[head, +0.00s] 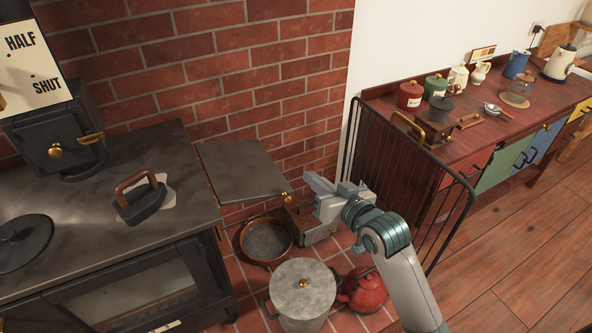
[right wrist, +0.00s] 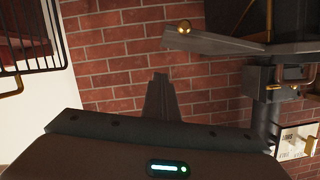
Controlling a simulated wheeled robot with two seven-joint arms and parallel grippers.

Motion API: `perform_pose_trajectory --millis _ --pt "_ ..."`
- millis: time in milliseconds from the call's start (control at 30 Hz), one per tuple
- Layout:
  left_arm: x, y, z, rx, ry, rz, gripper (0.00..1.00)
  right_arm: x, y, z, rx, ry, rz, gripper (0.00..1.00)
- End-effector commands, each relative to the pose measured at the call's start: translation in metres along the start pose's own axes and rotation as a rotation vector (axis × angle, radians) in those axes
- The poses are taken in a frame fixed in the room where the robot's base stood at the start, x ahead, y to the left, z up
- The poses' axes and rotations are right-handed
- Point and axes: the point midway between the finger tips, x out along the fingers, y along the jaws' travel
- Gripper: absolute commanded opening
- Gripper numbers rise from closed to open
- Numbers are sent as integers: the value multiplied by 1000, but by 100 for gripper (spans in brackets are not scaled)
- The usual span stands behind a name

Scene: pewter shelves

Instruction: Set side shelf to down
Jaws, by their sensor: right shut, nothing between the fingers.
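The side shelf (head: 243,172) is a flat grey metal flap at the right side of the black stove. It is up and sticks out to the side, with a brass knob (head: 286,196) at its outer front corner. The shelf (right wrist: 215,45) and its knob (right wrist: 184,26) also show in the right wrist view. My right gripper (head: 311,182) is shut and empty, just right of the knob and apart from it in the picture. Its shut fingers (right wrist: 158,78) show in the right wrist view in front of the brick wall. My left gripper is not in view.
The black stove (head: 95,190) bears an iron (head: 141,200). Below the shelf stand a brown pan (head: 265,242), a lidded grey pot (head: 303,292) and a red kettle (head: 364,291). A black rail guard (head: 415,170) stands right of my arm, before a wooden sideboard (head: 480,135).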

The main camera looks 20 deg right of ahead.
Motion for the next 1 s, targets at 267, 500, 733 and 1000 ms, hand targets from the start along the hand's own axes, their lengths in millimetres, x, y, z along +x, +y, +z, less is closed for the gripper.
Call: perform_pose_trajectory --millis 267,500,733,1000 --pt "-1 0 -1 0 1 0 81 3 0 0 -1 -1 1 0" --pt "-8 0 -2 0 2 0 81 22 0 -1 1 -1 1 0" --pt "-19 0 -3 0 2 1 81 56 0 -2 1 -2 2 0" --pt "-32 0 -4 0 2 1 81 98 0 -2 1 -1 2 0"
